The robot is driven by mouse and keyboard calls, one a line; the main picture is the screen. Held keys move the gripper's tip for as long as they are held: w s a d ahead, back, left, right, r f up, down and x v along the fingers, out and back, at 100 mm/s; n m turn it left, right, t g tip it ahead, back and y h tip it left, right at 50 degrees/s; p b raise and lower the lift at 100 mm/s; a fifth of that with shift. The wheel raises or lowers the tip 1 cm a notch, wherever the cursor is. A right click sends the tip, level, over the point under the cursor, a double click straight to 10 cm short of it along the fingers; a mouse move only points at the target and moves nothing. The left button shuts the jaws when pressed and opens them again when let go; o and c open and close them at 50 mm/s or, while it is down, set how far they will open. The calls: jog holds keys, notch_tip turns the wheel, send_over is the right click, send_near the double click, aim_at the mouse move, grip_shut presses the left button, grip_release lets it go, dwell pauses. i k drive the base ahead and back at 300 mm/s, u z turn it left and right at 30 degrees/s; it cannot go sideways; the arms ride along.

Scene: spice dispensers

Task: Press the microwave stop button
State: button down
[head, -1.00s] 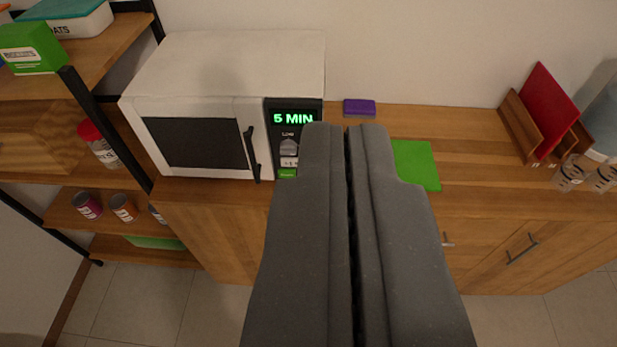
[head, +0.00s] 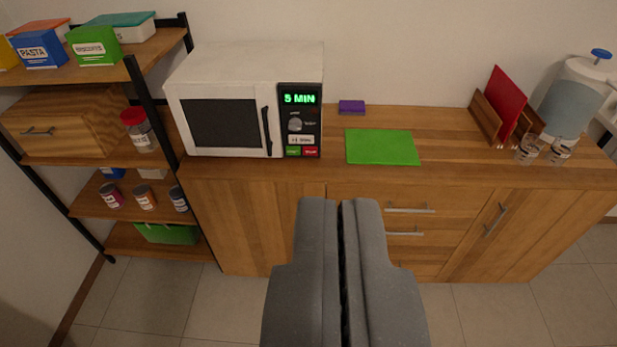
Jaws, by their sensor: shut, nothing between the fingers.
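The white microwave (head: 245,62) stands on the left end of the wooden counter, its door shut. Its black control panel (head: 313,122) shows a lit green "5 MIN" display (head: 299,99), with a knob (head: 295,123) and a pale button (head: 300,140) below. At the bottom are a green button (head: 293,152) and a red button (head: 310,152), the red one on the right. My gripper (head: 340,202) is shut and empty. In the picture its tips are below the panel, in front of the cabinet, apart from the microwave.
A green mat (head: 382,147) and a purple block (head: 351,107) lie right of the microwave. A shelf rack (head: 150,110) with boxes and jars stands at the left. A red board in a rack, glasses and a water dispenser (head: 572,95) are at the right.

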aim_at(307, 152)
jog(key=k, duration=0.5)
jog(key=z, duration=0.65)
jog(key=i, duration=1.95)
jog(key=u, duration=0.7)
